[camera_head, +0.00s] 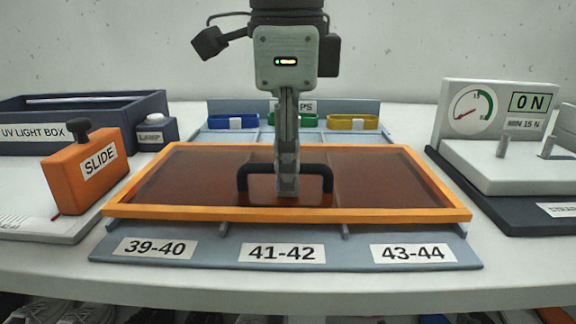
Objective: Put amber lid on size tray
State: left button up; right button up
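The amber lid (200,185) is a brown see-through panel with an orange frame and a black handle (243,177). It lies level over the grey-blue size tray (210,252), covering most of it. I cannot tell whether it touches the tray or hangs just above. The tray's front strip shows the labels 39-40, 41-42 and 43-44. My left gripper (287,190) points straight down at the middle of the handle and looks shut on it. Its near finger hides the far one and the handle's centre. My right gripper is not in view.
Blue (233,121), green (278,119) and yellow (352,122) strap-like pieces sit at the tray's back. The orange slide block (85,168) and UV light box (85,130) are left. A gauge stand (500,110) is right. Shoes show below the table.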

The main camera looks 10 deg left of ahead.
pick_arm(q)
jog(key=shift+r, duration=0.1)
notch_tip(320, 180, up, 12)
jog(key=s, duration=0.1)
dwell(0.5)
jog(key=shift+s+d, duration=0.1)
jog(key=shift+d, duration=0.05)
